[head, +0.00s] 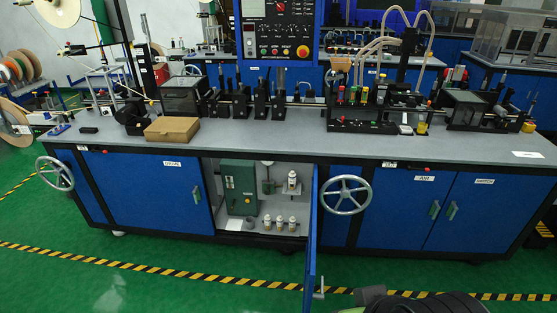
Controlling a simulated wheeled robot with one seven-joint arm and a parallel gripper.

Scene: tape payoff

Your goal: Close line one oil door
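A blue cabinet door (311,240) under the long workbench stands wide open. It juts out toward me and shows almost edge-on, at the right side of the open cabinet. A handle (319,295) shows near its lower front end. Inside the open cabinet are a green box (239,188) and several small white-topped fittings (279,222). I cannot read a label on the open door. My gripper is not in view; only a dark ribbed shape with a green part shows at the bottom edge, perhaps part of my arm.
Handwheels (345,195) and (55,174) stick out from the bench front. Closed blue doors with green handles (434,209) are at the right. A cardboard box (172,130) sits on the benchtop (270,138). The green floor, with yellow-black tape (150,269), is clear at left.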

